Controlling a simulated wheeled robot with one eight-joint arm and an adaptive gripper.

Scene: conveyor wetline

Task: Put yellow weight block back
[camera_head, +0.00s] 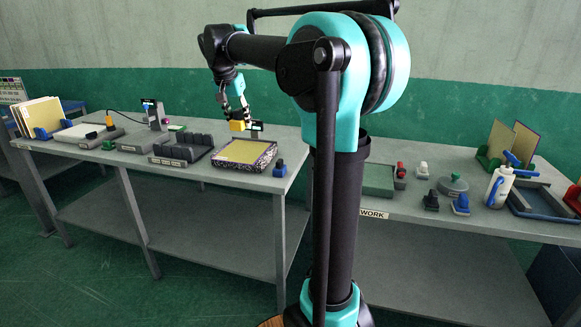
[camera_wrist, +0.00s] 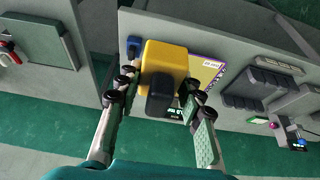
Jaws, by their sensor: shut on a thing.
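The yellow weight block (camera_head: 237,126) hangs in my gripper (camera_head: 235,112) above the left bench in the head view. In the wrist view the yellow block (camera_wrist: 165,62), with a dark knob (camera_wrist: 163,95) on its near side, sits between the fingers of my gripper (camera_wrist: 160,88). My gripper is shut on it. Below and near it is a speckled purple-edged tray (camera_head: 243,155) with a yellow sheet, which the block partly hides in the wrist view. The block is held apart from the bench top.
A dark slotted rack (camera_head: 180,150) stands left of the tray, and a small blue-based stamp (camera_head: 279,168) stands at its right. A small display (camera_head: 256,126) is behind the block.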

